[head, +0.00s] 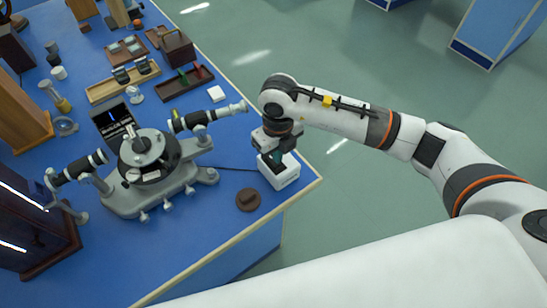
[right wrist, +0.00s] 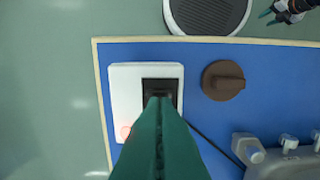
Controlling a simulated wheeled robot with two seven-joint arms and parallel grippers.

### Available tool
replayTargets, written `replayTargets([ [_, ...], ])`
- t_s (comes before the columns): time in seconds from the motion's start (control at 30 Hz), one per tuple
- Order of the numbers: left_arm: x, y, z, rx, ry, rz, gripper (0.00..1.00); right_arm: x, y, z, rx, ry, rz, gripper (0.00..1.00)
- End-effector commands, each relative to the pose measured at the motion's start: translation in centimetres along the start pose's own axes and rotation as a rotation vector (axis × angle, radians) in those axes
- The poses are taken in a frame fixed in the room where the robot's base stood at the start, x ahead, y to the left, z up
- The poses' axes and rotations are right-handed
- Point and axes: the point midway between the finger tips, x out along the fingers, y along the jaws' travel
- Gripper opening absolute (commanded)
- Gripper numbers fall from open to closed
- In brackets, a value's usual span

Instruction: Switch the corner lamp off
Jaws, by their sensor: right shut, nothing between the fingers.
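A white box (head: 284,174) stands near the corner of the blue bench. In the right wrist view it is a white square (right wrist: 120,90) with a black switch part (right wrist: 161,86) in its top and a faint red glow near its lower left corner. I cannot make out a lamp head. My right gripper (head: 277,158) is shut and empty, pointing down over the box. In the right wrist view its green fingers (right wrist: 159,102) are at the black part and hide some of it; contact is unclear. My left gripper (right wrist: 269,17) shows small in that view, its fingers apart.
A brown round knob-like piece (head: 248,200) lies beside the box. A grey spectrometer (head: 150,165) stands to the left, one tube pointing toward my right gripper. A dark cord (head: 232,169) runs left from the box. Wooden trays (head: 125,82) lie farther back.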

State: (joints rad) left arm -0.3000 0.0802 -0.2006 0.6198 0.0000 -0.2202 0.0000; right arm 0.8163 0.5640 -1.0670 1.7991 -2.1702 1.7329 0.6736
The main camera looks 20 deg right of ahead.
Motion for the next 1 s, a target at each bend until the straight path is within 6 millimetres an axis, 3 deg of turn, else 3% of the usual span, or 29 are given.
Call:
replayTargets([
  [1.0,0.53,0.02,-0.05,-0.001,0.000,0.000,0.44,0.58,0.01,-0.01,0.000,0.000,0.000,0.00],
])
